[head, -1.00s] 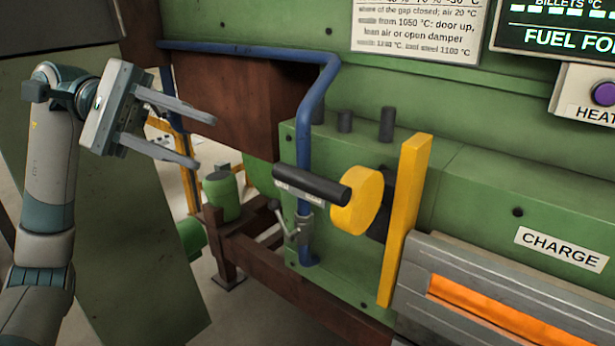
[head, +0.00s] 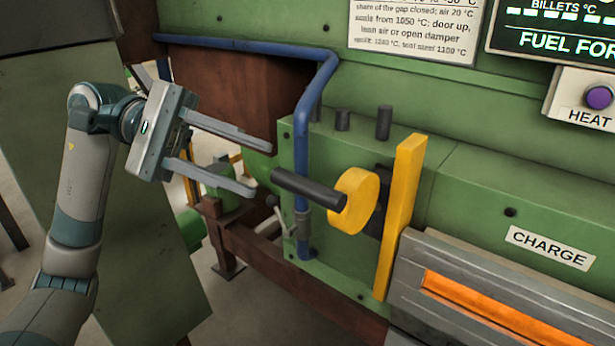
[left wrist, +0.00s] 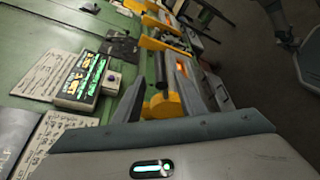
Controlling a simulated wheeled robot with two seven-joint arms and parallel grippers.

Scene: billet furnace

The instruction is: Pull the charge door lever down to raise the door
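The charge door lever has a black cylindrical handle (head: 308,187) and a round yellow hub (head: 355,200). The handle points left, roughly level, from the hub on a green housing. My left gripper (head: 262,168) is open and empty. Its two grey fingers point right toward the handle's free end, just left of it and apart from it by a small gap in the picture. The yellow hub also shows in the left wrist view (left wrist: 163,105). Right of the lever, the CHARGE front (head: 480,300) has a glowing orange slot. My right gripper is not in view.
A blue pipe (head: 303,150) runs down the housing behind the handle. A yellow upright bar (head: 400,215) stands right of the hub. Several dark stubs rise from the housing top. A purple button (head: 598,97) is at the upper right. A brown box (head: 225,90) lies behind my gripper.

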